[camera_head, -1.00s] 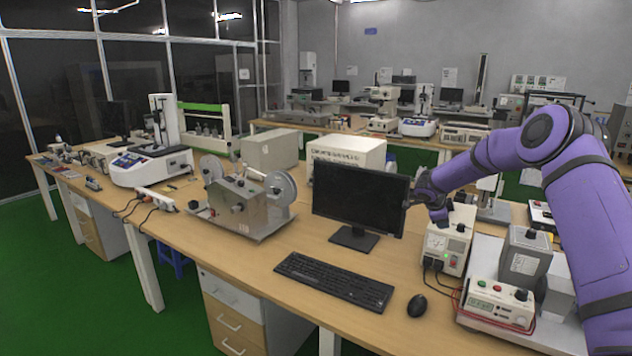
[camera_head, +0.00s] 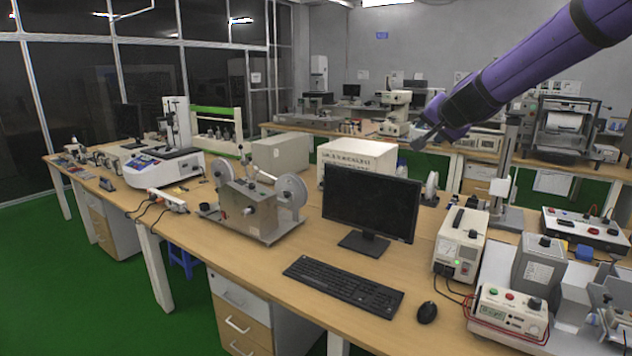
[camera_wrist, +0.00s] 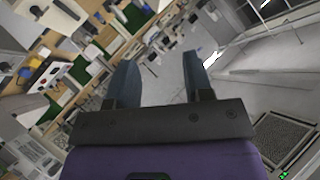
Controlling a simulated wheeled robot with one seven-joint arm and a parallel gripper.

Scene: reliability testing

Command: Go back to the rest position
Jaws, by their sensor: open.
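My gripper (camera_head: 424,137) is raised in the air at the end of my purple arm. In the head view it appears above and beyond the monitor (camera_head: 371,208), apart from everything on the bench. In the wrist view my gripper (camera_wrist: 160,82) shows two dark fingers spread apart with nothing between them. Behind the fingers the wrist view shows a tilted view of the room, with benches at the left and grey wall or ceiling at the right.
The wooden bench (camera_head: 262,262) carries a keyboard (camera_head: 343,287), a mouse (camera_head: 427,312), a power supply box (camera_head: 460,243), a grey box (camera_head: 538,265) and a reel machine (camera_head: 253,208). A tall stand (camera_head: 508,165) rises at the right. Open air surrounds my gripper.

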